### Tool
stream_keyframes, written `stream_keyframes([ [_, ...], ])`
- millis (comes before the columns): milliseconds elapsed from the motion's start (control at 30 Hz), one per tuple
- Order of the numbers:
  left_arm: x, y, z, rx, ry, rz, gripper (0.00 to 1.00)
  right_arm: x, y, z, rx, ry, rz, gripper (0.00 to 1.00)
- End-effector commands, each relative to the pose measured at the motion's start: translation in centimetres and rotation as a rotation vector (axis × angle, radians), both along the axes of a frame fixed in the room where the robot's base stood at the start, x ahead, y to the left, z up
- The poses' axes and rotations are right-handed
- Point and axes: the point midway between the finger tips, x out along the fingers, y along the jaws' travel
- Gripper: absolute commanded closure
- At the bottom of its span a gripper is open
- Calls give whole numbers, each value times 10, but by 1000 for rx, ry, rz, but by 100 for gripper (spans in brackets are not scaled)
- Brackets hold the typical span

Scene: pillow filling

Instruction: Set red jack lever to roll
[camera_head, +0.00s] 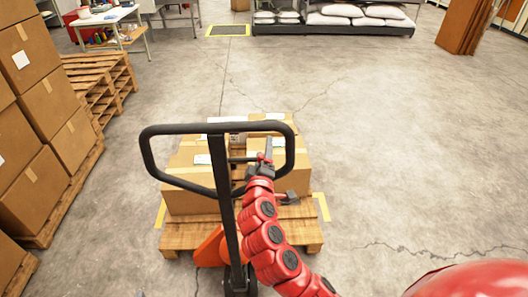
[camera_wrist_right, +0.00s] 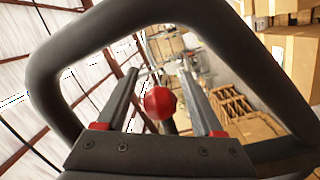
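The pallet jack's black loop handle (camera_head: 150,160) stands upright in the middle of the head view, above its orange base (camera_head: 210,248). The lever's red knob (camera_wrist_right: 160,102) shows between the two fingers of my right gripper (camera_wrist_right: 158,75) in the right wrist view, with a gap to each finger. The fingers are apart, and the loop handle (camera_wrist_right: 45,85) arches around them in that view. In the head view my right gripper (camera_head: 267,148) is inside the right part of the loop. The lever is hard to make out there. My left gripper is out of view.
Cartons (camera_head: 185,195) sit on a wooden pallet (camera_head: 180,236) at the jack. Stacked boxes (camera_head: 40,100) and empty pallets (camera_head: 100,75) stand at left. A rack with pillows (camera_head: 335,20) is at the back. Floor to the right is clear.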

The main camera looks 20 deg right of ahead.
Motion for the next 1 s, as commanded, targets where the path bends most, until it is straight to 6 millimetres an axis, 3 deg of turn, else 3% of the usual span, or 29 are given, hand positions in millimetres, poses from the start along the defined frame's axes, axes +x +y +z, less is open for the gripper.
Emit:
stream_keyframes([
  [233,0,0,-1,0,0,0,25,-2,1,-1,0,0,0,31],
  [367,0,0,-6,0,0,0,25,-12,5,-3,-1,0,0,31],
  [700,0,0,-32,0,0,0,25,-80,35,-6,-1,-1,5,31],
  [800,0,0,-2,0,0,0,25,-97,45,5,3,9,8,31],
  [1000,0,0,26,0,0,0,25,-133,59,3,-1,8,6,31],
])
